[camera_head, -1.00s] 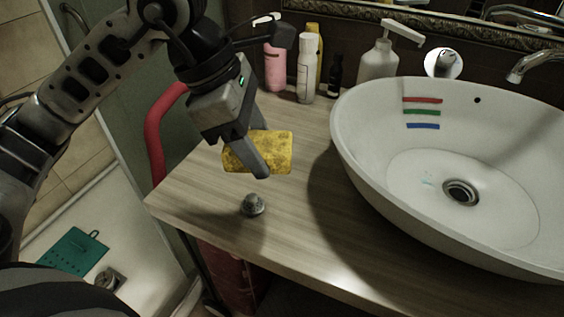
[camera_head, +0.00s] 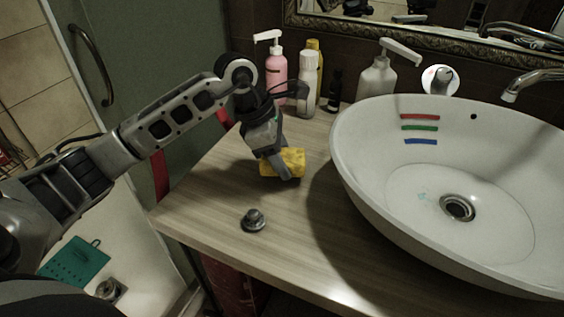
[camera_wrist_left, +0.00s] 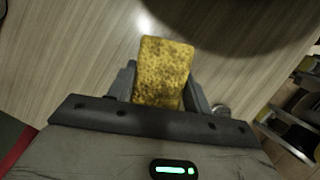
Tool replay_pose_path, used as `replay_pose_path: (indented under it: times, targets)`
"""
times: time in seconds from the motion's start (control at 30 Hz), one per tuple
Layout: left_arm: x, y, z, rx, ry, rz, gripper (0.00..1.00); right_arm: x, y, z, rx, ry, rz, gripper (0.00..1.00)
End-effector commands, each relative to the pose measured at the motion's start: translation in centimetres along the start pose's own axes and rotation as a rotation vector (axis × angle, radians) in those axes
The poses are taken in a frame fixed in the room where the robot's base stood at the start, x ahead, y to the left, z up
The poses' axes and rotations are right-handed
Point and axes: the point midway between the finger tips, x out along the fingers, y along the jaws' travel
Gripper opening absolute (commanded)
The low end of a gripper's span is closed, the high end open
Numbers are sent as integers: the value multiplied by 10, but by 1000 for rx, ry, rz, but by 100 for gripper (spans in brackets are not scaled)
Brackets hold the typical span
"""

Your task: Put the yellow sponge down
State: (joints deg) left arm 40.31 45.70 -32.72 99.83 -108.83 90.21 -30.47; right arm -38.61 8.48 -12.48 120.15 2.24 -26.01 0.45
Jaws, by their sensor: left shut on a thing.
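The yellow sponge (camera_head: 292,159) is in my left gripper (camera_head: 279,171), over the wooden countertop (camera_head: 205,200) left of the basin. One finger crosses in front of the sponge in the head view. In the left wrist view the sponge (camera_wrist_left: 163,72) sits between both fingers of the left gripper (camera_wrist_left: 160,85), which is shut on it. The sponge is low, at or close to the counter surface; I cannot tell whether it touches. My right gripper does not show.
A white basin (camera_head: 350,150) with red, green and blue stripes stands right of the sponge. A small metal stopper (camera_head: 254,220) lies near the counter's front edge. A pink bottle (camera_head: 276,72), a white bottle (camera_head: 307,85) and a soap dispenser (camera_head: 376,80) stand behind. The counter's left front is mostly bare.

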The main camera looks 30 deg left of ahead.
Motion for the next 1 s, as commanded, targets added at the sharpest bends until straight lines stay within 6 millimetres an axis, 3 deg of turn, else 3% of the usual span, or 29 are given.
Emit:
replay_pose_path:
  times: [0.13,0.53,0.73,0.77,0.83,1.0]
  targets:
    - [18,-1,-8,-2,1,-3,32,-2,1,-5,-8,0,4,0]
    - [25,-1,-11,0,1,0,32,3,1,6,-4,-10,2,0]
    - [32,-1,-14,-1,3,-2,32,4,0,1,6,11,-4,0]
    - [31,-1,-14,-2,4,-3,55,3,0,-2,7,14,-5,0]
    - [32,-2,-14,-2,6,-5,72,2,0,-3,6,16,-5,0]
    - [34,-4,-15,-2,8,-13,72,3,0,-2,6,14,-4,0]
